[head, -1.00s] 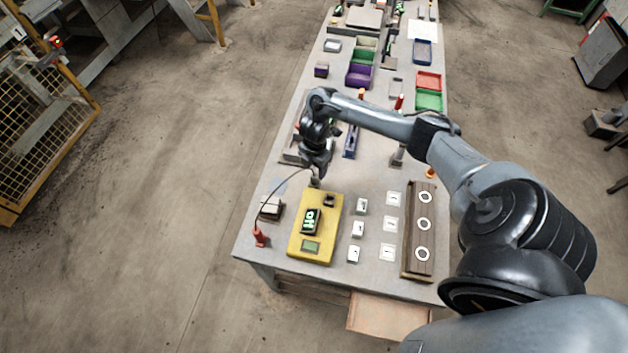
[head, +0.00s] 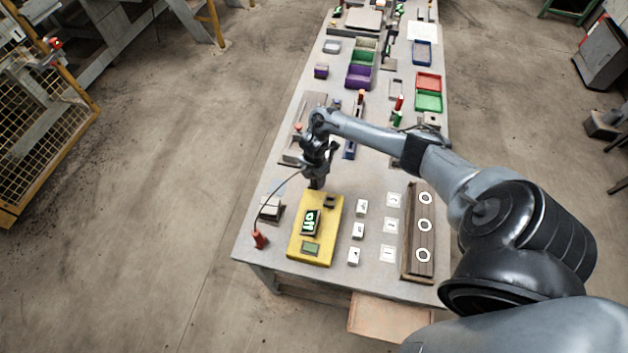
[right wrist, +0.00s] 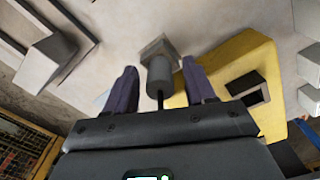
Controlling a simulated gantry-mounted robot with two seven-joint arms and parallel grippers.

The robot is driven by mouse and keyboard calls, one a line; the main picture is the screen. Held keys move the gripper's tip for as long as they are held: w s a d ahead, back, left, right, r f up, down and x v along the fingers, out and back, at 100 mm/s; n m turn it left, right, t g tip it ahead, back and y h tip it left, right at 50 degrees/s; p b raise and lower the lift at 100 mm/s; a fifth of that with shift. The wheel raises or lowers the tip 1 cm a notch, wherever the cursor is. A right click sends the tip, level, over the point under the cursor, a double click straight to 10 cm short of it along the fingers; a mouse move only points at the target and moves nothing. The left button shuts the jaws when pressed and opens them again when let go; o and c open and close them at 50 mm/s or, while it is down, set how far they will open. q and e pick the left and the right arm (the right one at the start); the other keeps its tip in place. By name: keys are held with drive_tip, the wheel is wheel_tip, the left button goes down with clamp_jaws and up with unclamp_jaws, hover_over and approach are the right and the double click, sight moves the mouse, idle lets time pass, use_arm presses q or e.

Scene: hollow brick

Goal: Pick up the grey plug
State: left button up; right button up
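The grey plug (right wrist: 159,75) is a short grey cylinder in the right wrist view, with a thin dark cable at its near end. Its far end meets a small square grey block (right wrist: 157,47). My right gripper (right wrist: 160,68) is open, with one dark finger on each side of the plug and a visible gap on both sides. In the head view my right gripper (head: 316,184) points down just behind the yellow box (head: 297,243) and hides the plug. My left gripper is not in view.
The yellow box, with a dark socket and small screen, also shows in the right wrist view (right wrist: 225,66). A black cable arcs to a red connector (head: 260,239) at the table's left edge. Small white blocks (head: 357,230) and a brown ringed board (head: 411,255) stand right of the box.

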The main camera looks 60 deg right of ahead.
clamp_jaws()
drive_tip(key=shift+r, duration=0.15)
